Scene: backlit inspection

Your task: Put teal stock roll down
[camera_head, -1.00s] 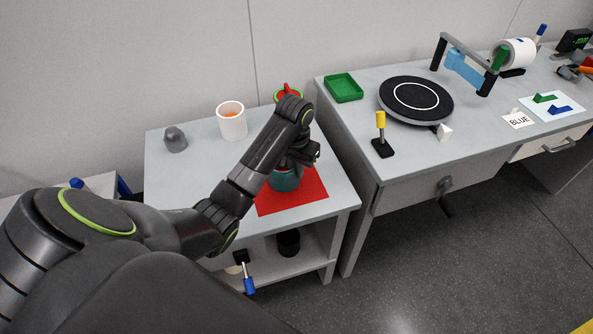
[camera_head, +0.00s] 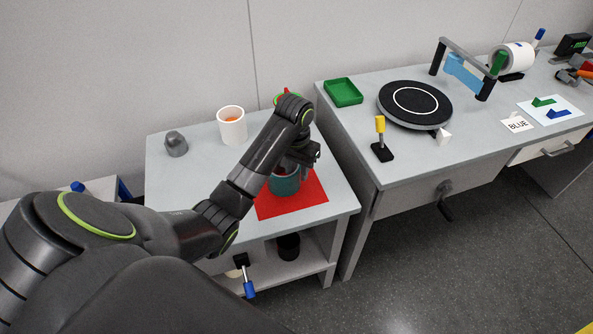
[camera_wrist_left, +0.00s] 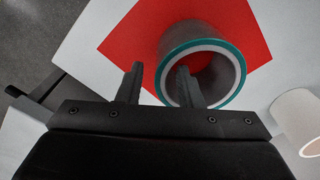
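The teal stock roll (camera_head: 284,184), a short hollow cylinder, appears upright on the red mat (camera_head: 312,198) on the left table. It also shows in the left wrist view (camera_wrist_left: 232,92), with a teal rim, pale ring and dark hollow. My left gripper (camera_wrist_left: 160,78) is at the roll, open. One finger is outside the roll and the other overlaps its hollow, with a visible gap between the outer finger and the wall. In the head view my left gripper (camera_head: 300,158) hides part of the roll's top. My right gripper is not in view.
A white cup (camera_head: 232,128) and a grey rounded piece (camera_head: 175,141) stand behind on the left table (camera_head: 175,185). A red-and-green item (camera_head: 281,98) is partly behind my arm. The right table holds a green tray (camera_head: 343,92), a black turntable (camera_head: 415,116) and a yellow-topped stand (camera_head: 381,140).

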